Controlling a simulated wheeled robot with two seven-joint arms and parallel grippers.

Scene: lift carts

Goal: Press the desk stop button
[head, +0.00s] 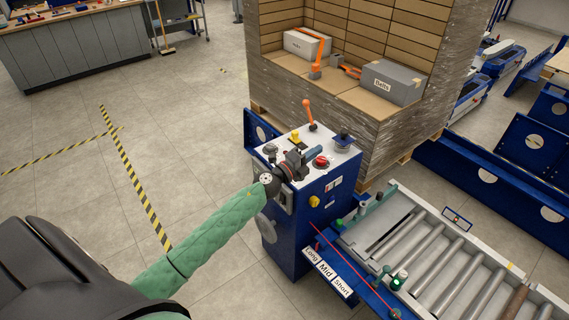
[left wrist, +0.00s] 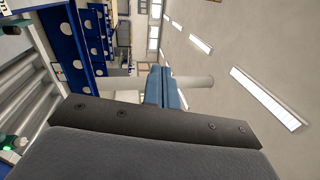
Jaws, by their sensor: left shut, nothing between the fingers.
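The control desk (head: 300,222) is a blue cabinet with a light sloped top in the middle of the head view. A red mushroom button (head: 321,161) sits on its top, near the right front edge. My left gripper (head: 312,153) is over the desk top, just left of and behind the red button in the picture. Its blue fingers are shut and empty; they also show closed together in the left wrist view (left wrist: 161,88). I cannot tell whether the fingertips touch the desk. The left wrist view does not show the button. My right gripper is not in view.
The desk top also carries an orange-handled lever (head: 309,113), a yellow control (head: 295,136) and a dark blue-topped control (head: 343,140). A wrapped pallet load (head: 395,130) stands behind. A roller conveyor (head: 445,260) lies to the right. Open floor (head: 70,185) is at left.

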